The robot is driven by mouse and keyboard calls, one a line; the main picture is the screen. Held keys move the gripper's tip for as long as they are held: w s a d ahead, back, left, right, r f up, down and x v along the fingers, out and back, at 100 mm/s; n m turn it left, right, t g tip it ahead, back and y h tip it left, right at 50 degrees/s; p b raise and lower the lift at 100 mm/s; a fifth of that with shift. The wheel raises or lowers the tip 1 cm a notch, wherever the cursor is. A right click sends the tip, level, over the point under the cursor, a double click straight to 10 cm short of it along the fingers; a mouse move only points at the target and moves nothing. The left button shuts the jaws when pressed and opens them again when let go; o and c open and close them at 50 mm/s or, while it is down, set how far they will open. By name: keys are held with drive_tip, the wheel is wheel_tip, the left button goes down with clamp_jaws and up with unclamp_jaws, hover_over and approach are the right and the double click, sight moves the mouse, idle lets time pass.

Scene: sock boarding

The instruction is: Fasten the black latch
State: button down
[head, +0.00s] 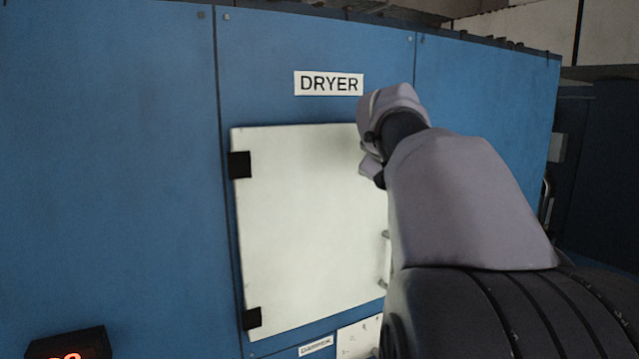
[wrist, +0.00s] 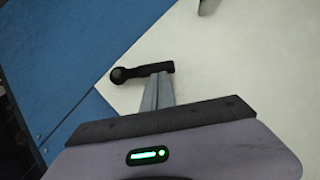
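The black latch (wrist: 130,73) shows in the wrist view as a short bar with a round knob at its left end. It lies over the white door (wrist: 240,85), with the knob close to the door's edge beside the blue panel. My gripper (wrist: 158,76) has its two grey fingers together, and their tips meet or overlap the latch bar; I cannot tell whether they touch it. In the head view the white door (head: 310,225) looks closed or nearly so. My arm covers its upper right side and hides the latch and fingertips there.
The blue dryer front (head: 110,150) fills most of the head view, with a DRYER sign (head: 329,83) above the door. Black hinges (head: 240,164) are on the door's left edge. A handle (head: 386,258) is at its right. A dark box with a red display (head: 70,345) is lower left.

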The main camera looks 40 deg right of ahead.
drive_tip(key=d+f+n+h+b, duration=0.1)
drive_tip(key=h+b, duration=0.1)
drive_tip(key=b, duration=0.3)
drive_tip(key=d+f+n+t+h+b, duration=0.1)
drive_tip(key=f+n+b, duration=0.1)
drive_tip(key=b, duration=0.4)
drive_tip(key=d+f+n+t+h+b, duration=0.1)
drive_tip(key=h+b, duration=0.1)
drive_tip(key=b, duration=0.4)
drive_tip(key=shift+s+d+f+n+h, duration=0.15)
drive_tip(key=shift+s+d+n+h, duration=0.15)
drive_tip(key=shift+s+n, duration=0.1)
